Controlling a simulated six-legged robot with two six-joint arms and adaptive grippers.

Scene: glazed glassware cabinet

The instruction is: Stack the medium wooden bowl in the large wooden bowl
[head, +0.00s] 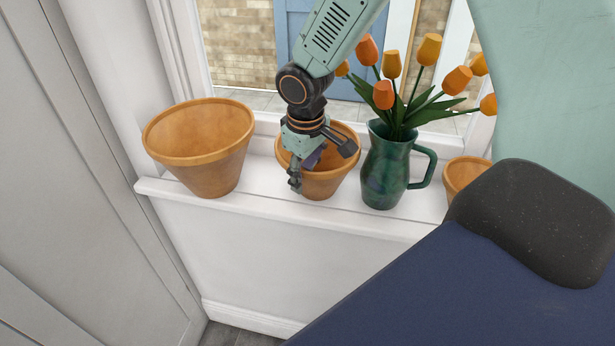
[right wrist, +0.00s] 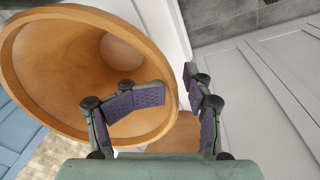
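The large wooden bowl (head: 212,165) stands upright at the left end of the white windowsill, and its inside looks empty. The medium wooden bowl (head: 335,180) stands upright to its right, partly hidden by my right gripper (head: 303,174). In the right wrist view the medium bowl (right wrist: 60,75) fills the left side with its mouth towards the camera. There my right gripper (right wrist: 180,92) is open, with one finger inside the bowl's mouth and the other outside, the rim between them. I cannot tell whether either finger touches the wall. My left gripper is not in view.
A green glazed jug (head: 385,170) with orange tulips stands close to the right of the medium bowl. A smaller wooden bowl (head: 462,174) is partly hidden farther right. The window is behind. The sill (head: 262,190) is clear between the large and medium bowls.

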